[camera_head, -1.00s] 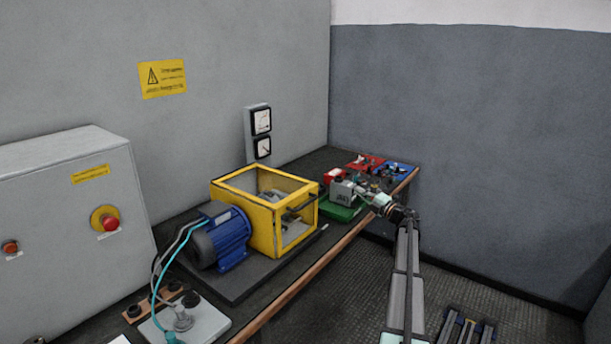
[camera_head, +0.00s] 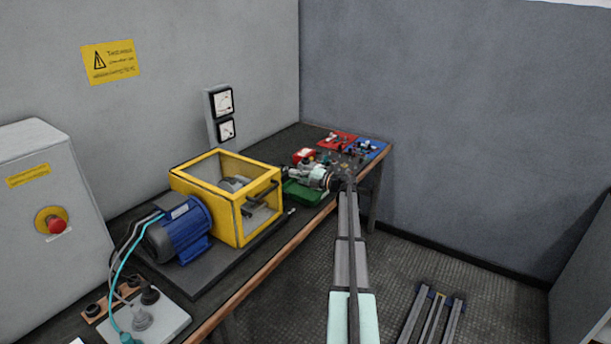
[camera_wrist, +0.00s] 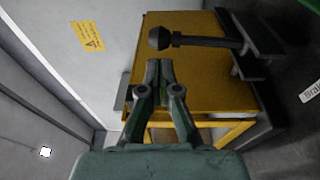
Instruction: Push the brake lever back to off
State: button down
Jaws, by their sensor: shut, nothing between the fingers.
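The brake lever (camera_wrist: 205,41) is a dark rod with a round black knob in the wrist view. It runs across the picture from the knob to a dark bracket at the right, in front of the yellow panel of the guard box. A white label (camera_wrist: 311,91) reading "Brake", cut off by the edge, shows at the right. My gripper (camera_wrist: 159,66) is shut and empty, its tips just below the knob in the picture; I cannot tell if they touch. In the head view my gripper (camera_head: 287,173) is right of the yellow box (camera_head: 238,226); the lever is not clear there.
A blue motor (camera_head: 180,234) stands left of the yellow box on the dark bench. A green tray (camera_head: 302,194) lies below my gripper, with a red mat (camera_head: 337,138) and a blue mat (camera_head: 374,148) behind. Wall meters (camera_head: 223,103) hang behind the box.

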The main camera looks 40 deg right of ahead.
jog(key=p+x, duration=0.1)
jog(key=x, duration=0.4)
jog(key=shift+w+a+r, duration=0.1)
jog(key=shift+w, duration=0.25)
